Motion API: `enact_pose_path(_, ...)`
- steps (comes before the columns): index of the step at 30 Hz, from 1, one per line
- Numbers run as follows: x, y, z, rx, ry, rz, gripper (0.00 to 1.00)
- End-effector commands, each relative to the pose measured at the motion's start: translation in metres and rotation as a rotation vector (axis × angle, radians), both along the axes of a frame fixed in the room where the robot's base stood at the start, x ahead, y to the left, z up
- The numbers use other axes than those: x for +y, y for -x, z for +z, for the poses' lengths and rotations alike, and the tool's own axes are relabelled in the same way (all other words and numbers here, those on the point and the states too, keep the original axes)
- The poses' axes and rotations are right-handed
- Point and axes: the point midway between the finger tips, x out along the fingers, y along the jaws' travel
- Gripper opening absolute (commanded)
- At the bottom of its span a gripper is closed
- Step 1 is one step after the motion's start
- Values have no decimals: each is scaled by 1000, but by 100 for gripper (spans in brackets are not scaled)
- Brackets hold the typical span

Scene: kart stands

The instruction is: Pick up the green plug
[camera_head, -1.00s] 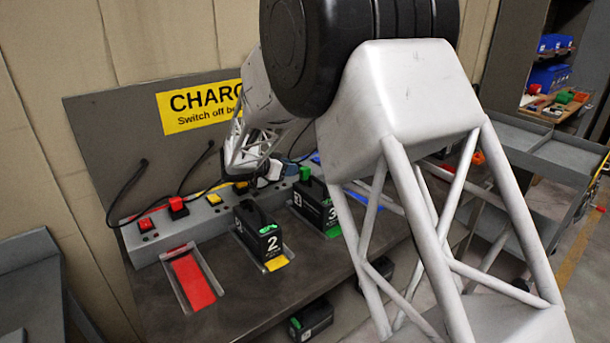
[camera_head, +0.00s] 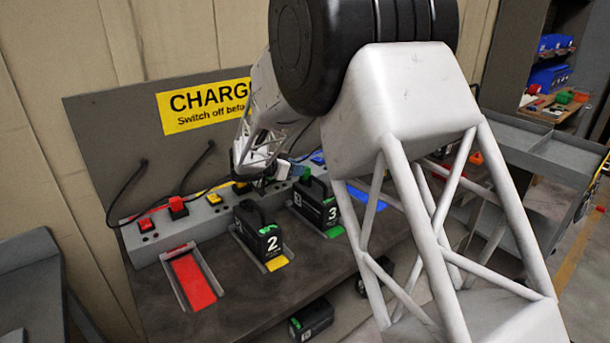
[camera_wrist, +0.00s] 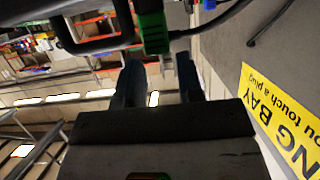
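The green plug (camera_wrist: 152,32) is near the top middle of the wrist view, with a dark cable running right from it. It also shows in the head view (camera_head: 305,173), beside the top of the black battery marked 3 (camera_head: 320,208); what it sits in is not clear. My gripper (camera_wrist: 158,64) is open, with its two dark fingers apart and nothing between them. The plug lies just beyond the fingertips, roughly in line with the gap. In the head view my gripper (camera_head: 287,172) is close to the left of the plug and partly hard to make out.
The battery marked 2 (camera_head: 258,235) stands left of battery 3. The grey socket rail (camera_head: 205,215) with red and yellow switches runs behind them. An empty red bay (camera_head: 193,280) is at left. The sign panel (camera_head: 120,160) rises behind the rail.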

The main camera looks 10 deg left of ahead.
Motion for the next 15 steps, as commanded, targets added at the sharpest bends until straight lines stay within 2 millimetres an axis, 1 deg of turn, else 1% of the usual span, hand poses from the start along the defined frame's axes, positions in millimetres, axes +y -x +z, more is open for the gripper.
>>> enact_pose_path(5,-9,-7,-3,0,1,-2,34)
enact_pose_path(12,-27,-25,-12,1,0,-2,34)
enact_pose_path(15,-33,-30,-15,0,0,-1,34)
